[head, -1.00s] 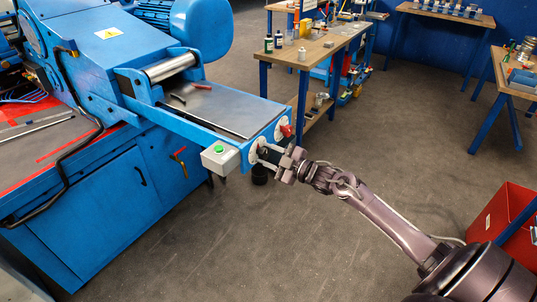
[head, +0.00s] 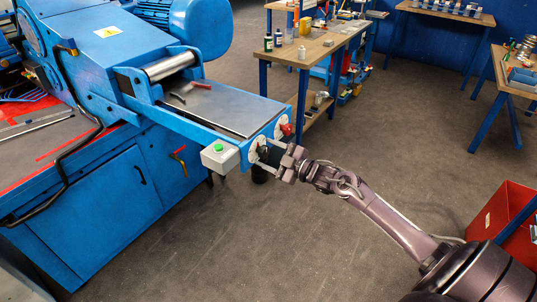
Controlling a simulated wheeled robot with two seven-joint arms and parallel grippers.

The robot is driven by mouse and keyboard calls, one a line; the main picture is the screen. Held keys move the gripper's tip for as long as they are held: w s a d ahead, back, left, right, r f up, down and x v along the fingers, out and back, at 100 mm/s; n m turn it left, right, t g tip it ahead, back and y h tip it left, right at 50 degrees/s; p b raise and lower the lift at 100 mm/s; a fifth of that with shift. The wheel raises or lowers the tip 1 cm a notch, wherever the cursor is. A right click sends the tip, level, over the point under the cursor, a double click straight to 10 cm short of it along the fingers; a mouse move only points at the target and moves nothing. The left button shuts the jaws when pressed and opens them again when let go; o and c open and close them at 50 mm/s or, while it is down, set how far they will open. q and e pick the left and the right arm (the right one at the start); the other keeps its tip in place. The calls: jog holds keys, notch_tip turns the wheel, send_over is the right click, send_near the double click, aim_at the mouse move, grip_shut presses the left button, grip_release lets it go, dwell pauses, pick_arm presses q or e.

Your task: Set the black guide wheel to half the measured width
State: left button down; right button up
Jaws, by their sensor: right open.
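The blue spiral duct machine (head: 105,65) stands at the left, with a metal feed table (head: 225,108) reaching toward the middle. At the table's end are a white round dial (head: 253,150) and a second one with a red handle (head: 286,128). The black guide wheel (head: 264,153) shows only partly in front of the white dial, between my right gripper's fingers. My right gripper (head: 270,157) is open around the wheel; whether its fingers touch it I cannot tell. My left gripper is out of view.
A grey box with a green button (head: 220,155) sits left of the dials. A wooden workbench (head: 320,45) with bottles stands behind, and a red bin (head: 505,225) at the right. The floor in the middle is clear.

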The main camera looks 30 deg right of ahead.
jog(key=b+v, duration=0.1)
jog(key=v, duration=0.6)
jog(key=shift+s, duration=0.2)
jog(key=shift+d, duration=0.1)
jog(key=s+f+m+g+h, duration=0.2)
jog(key=s+f+m, duration=0.15)
jog(key=f, duration=0.75)
jog(key=s+f+m+g+h, duration=0.25)
jog(key=s+f, duration=0.25)
jog(key=f, duration=0.7)
jog(key=s+f+m+g+h, duration=0.15)
jog(key=s+f, duration=0.35)
jog(key=f, duration=0.6)
jog(key=s+a+f+m+g, duration=0.1)
jog(key=s+a+f+g, duration=0.2)
jog(key=s+a+f, duration=0.3)
jog(key=s+a+f+m+g, duration=0.1)
jog(key=s+a+f+g, duration=0.2)
jog(key=s, duration=1.1)
jog(key=s+a+f+m+g, duration=0.1)
jog(key=s+a+f+g, duration=0.2)
jog(key=s+a+f, duration=0.6)
notch_tip(320, 180, down, 3)
jog(key=shift+s+a+r+g+h, duration=0.1)
jog(key=shift+s+a+g+h, duration=0.2)
jog(key=shift+s, duration=0.75)
